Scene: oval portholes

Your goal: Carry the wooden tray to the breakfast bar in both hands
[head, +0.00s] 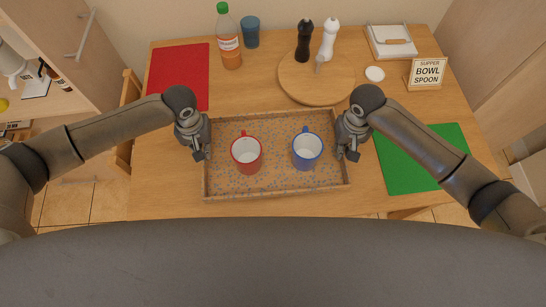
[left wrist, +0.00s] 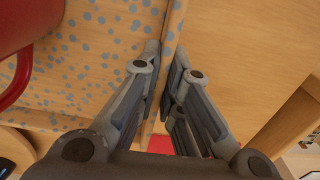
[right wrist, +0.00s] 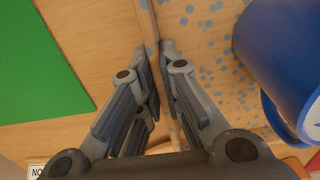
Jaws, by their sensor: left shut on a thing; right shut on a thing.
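The wooden tray (head: 275,188) has a blue-dotted floor and low walls, and is at the near edge of the wooden table. A red mug (head: 246,154) and a blue mug (head: 307,151) stand upright in it. My left gripper (head: 202,155) is shut on the tray's left wall; the left wrist view shows its fingers (left wrist: 166,50) on either side of the rim. My right gripper (head: 348,155) is shut on the right wall, and its fingers (right wrist: 154,50) straddle the rim in the right wrist view. I cannot tell whether the tray touches the table.
On the table (head: 180,203) are a red mat (head: 178,72), a green mat (head: 420,160), a bottle (head: 229,45), a blue cup (head: 251,32), a round board (head: 330,88) with two mills, a small white dish (head: 375,74) and a sign (head: 426,74). A chair (head: 127,95) stands left.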

